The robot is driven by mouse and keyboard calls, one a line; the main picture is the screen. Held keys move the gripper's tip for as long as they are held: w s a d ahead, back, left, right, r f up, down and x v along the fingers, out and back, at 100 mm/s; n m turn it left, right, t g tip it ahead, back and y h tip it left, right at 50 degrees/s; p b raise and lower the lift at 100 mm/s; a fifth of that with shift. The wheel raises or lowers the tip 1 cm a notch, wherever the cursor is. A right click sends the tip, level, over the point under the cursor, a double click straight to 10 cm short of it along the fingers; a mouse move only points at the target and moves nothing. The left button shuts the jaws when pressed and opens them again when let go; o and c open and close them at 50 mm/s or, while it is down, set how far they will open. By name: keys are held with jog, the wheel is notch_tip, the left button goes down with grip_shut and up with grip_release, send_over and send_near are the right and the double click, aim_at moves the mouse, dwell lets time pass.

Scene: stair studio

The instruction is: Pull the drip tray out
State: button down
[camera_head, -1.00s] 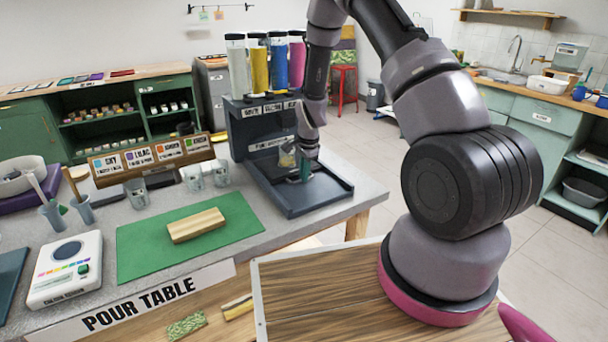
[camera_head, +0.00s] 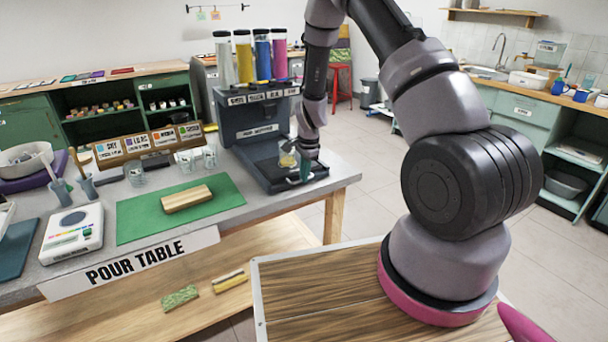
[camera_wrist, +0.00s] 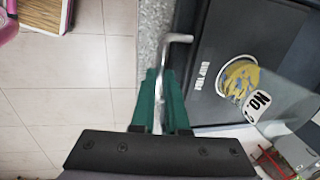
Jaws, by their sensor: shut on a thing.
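The drip tray (camera_wrist: 205,65) is a dark flat tray with pale lettering at the dispenser's foot. A clear cup (camera_head: 288,159) with yellow in it stands on it; in the wrist view the cup shows a white "No" label (camera_wrist: 257,104). A bent metal handle (camera_wrist: 180,38) sits at the tray's edge. My gripper (camera_wrist: 162,75) has green fingers shut on this handle. In the head view my gripper (camera_head: 305,170) is low over the front right of the dispenser's dark base, just right of the cup. My arm hides part of the tray there.
The dark dispenser (camera_head: 245,112) with several coloured tubes stands behind. A green mat (camera_head: 150,222) with a wooden block (camera_head: 187,198), a scale (camera_head: 72,232) and clear cups (camera_head: 186,162) are on the table to the left. Open floor (camera_head: 375,165) lies right of the table.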

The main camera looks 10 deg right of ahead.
jog(key=shift+s+d, duration=0.1)
jog(key=shift+s, duration=0.15)
jog(key=c, duration=0.9)
grip_release()
jog(key=r, duration=0.3)
jog(key=s+r, duration=0.1)
jog(key=r, duration=0.6)
jog(key=shift+s+d+r, duration=0.35)
jog(key=shift+s, duration=0.05)
